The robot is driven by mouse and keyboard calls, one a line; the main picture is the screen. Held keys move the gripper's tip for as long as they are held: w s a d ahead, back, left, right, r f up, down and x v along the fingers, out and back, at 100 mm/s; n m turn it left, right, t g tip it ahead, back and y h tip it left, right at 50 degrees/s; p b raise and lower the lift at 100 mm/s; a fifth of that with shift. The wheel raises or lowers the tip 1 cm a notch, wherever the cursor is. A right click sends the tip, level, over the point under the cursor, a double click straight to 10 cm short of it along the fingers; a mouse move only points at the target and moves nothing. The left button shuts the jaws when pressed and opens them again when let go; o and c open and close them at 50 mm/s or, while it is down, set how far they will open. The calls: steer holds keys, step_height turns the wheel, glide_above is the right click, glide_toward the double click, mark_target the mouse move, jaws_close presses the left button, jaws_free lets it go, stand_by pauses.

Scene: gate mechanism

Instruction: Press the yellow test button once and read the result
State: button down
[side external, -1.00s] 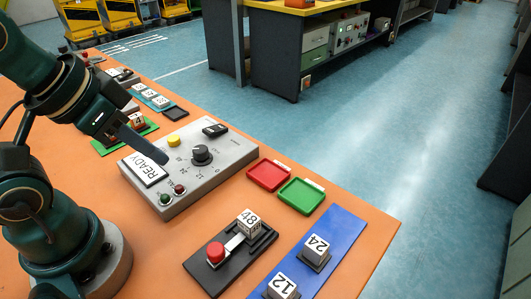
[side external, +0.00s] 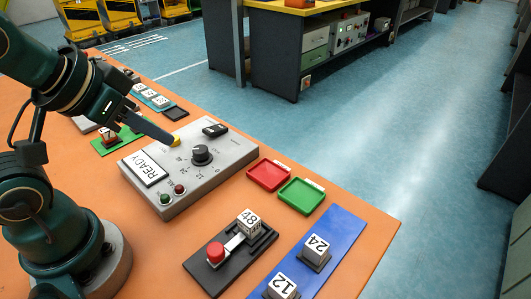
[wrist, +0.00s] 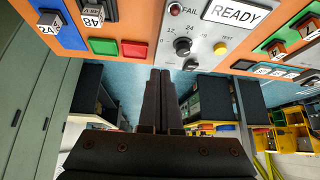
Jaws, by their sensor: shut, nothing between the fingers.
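The grey test box (side external: 215,170) lies on the orange bench. Its yellow button (side external: 177,141) is partly covered by my fingertips in the side view; it shows clear in the wrist view (wrist: 220,48), marked TEST. My gripper (side external: 171,141) is shut and empty, its tips beside or above the button. Contact cannot be told from the side view; in the wrist view the fingertips (wrist: 160,72) appear left of the button. The display (side external: 146,168) reads READY. A green lamp (side external: 166,198) and a red lamp (side external: 180,189) sit near it; FAIL is printed by the red one.
A black dial (side external: 202,154) and a black switch (side external: 215,130) stand up from the box. Red (side external: 268,174) and green (side external: 301,195) trays lie to its right. A black fixture with a red knob (side external: 215,252) and a blue strip with numbered blocks (side external: 340,232) are nearer.

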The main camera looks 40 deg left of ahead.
steer(key=w+a+r+m+t+y, duration=0.1)
steer(key=w+a+r+m+t, duration=0.25)
steer(key=w+r, duration=0.2)
steer(key=w+a+r+m+t+y, duration=0.1)
steer(key=w+a+r+m+t, duration=0.1)
steer(key=w+a+r+t, duration=0.4)
steer(key=s+a+f+m+g+h, duration=0.1)
steer(key=s+a+f+m+g, duration=0.2)
steer(key=a+f+g, duration=0.4)
step_height(320, 180, down, 6)
steer(key=shift+f+h, duration=0.1)
steer(key=shift+h, duration=0.3)
steer(key=shift+s, duration=0.1)
steer(key=shift+f, duration=4.4)
steer(key=shift+f, duration=0.45)
